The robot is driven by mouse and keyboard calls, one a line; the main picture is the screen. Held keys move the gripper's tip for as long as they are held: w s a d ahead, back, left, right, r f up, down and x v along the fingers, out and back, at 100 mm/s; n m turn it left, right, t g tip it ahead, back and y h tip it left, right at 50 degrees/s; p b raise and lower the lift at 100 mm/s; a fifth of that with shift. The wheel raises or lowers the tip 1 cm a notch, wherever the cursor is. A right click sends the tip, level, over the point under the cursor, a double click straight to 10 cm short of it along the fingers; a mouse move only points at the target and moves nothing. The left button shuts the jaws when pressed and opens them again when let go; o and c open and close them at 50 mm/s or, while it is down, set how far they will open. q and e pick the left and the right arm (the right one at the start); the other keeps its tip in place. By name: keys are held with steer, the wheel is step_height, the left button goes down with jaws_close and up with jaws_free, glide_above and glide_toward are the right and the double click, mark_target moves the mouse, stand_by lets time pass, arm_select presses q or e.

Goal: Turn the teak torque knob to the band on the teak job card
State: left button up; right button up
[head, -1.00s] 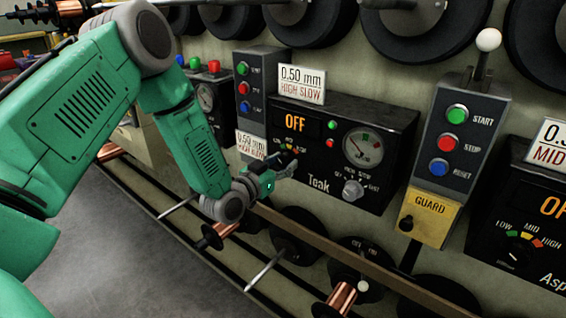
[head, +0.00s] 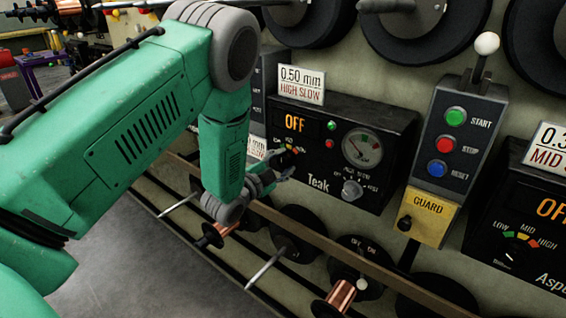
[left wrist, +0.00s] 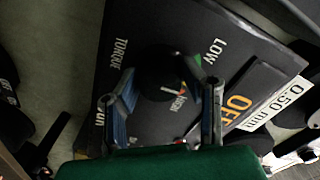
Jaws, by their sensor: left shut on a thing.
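The teak job card (head: 302,85) stands on top of the Teak panel (head: 398,122) and reads 0.50 mm, HIGH SLOW. The panel display (head: 295,122) reads OFF. My left gripper (head: 284,162) is at the panel's lower left, over the torque dial with its coloured bands. In the left wrist view the dark torque knob (left wrist: 160,72) sits between the two fingers of my left gripper (left wrist: 168,95), which is shut on it. The fingers partly cover the dial, so the knob's setting cannot be read. My right gripper is not in view.
A speed selector knob (head: 352,188) and a gauge (head: 362,147) are right of the gripper. A yellow GUARD box (head: 428,217) and a START/STOP/RESET box (head: 455,140) stand farther right. A rail and spools run below the panel.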

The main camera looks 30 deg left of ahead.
arm_select(q)
steer(key=m+b, duration=0.1)
steer(key=m, duration=0.6)
steer(key=shift+d, duration=0.15)
steer(key=shift+f, duration=0.1)
stand_by(0.5)
steer(key=o, duration=1.1)
steer(key=shift+o, duration=0.2)
steer(key=shift+w+f, duration=0.1)
steer(key=shift+w, duration=0.1)
steer(key=shift+s, duration=0.15)
steer(key=s+a, duration=0.1)
steer(key=s, duration=1)
steer(key=shift+s, duration=0.35)
